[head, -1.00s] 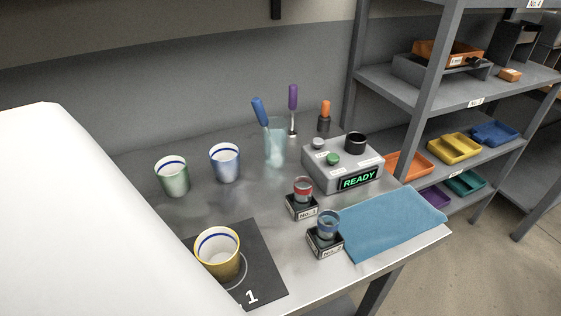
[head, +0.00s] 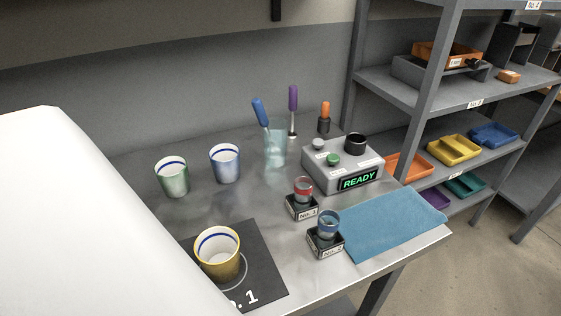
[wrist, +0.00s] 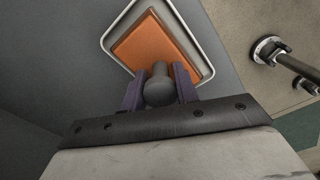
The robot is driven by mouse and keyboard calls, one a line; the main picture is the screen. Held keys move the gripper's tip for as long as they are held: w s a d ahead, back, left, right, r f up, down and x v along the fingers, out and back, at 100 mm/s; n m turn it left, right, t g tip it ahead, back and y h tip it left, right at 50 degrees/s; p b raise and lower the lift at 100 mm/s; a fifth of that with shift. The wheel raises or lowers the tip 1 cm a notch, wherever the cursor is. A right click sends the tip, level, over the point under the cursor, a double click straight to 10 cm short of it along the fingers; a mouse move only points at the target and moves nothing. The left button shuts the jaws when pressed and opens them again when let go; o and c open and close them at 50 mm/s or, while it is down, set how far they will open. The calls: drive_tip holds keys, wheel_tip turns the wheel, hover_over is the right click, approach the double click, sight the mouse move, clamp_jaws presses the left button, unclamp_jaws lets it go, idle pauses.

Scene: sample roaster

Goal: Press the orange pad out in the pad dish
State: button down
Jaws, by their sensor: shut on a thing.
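The orange pad (wrist: 150,42) lies in the pad dish (wrist: 194,41), a square dish with a pale rim, at the top of the wrist view. My gripper (wrist: 160,84) is shut on a dark grey round-ended tool (wrist: 159,92) between its purple fingers. The tool's end overlaps the near part of the pad in the picture. I cannot tell whether it touches the pad, and its far end is hidden. The head view shows neither the dish nor my gripper; my white arm fills its left side.
In the wrist view a dark metal rod with a round flange (wrist: 270,50) stands at the right. In the head view a metal table holds a yellow cup (head: 217,262) on a black mat, two other cups, a READY box (head: 340,165) and a blue cloth (head: 392,222).

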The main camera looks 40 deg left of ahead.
drive_tip(key=shift+s+f+b, duration=0.2)
drive_tip(key=shift+f+b, duration=0.15)
drive_tip(key=shift+f, duration=0.2)
drive_tip(key=shift+s+f+b, duration=0.15)
drive_tip(key=shift+f+b, duration=0.15)
drive_tip(key=shift+f, duration=0.25)
drive_tip(key=shift+s+d+f+p, duration=0.1)
drive_tip(key=shift+f+p, duration=0.1)
drive_tip(key=shift+p, duration=0.1)
idle(2.4)
drive_tip(key=shift+r+p, duration=0.65)
drive_tip(key=shift+p, duration=0.35)
drive_tip(key=r+p, duration=0.4)
drive_tip(key=r, duration=0.1)
drive_tip(key=shift+w, duration=0.3)
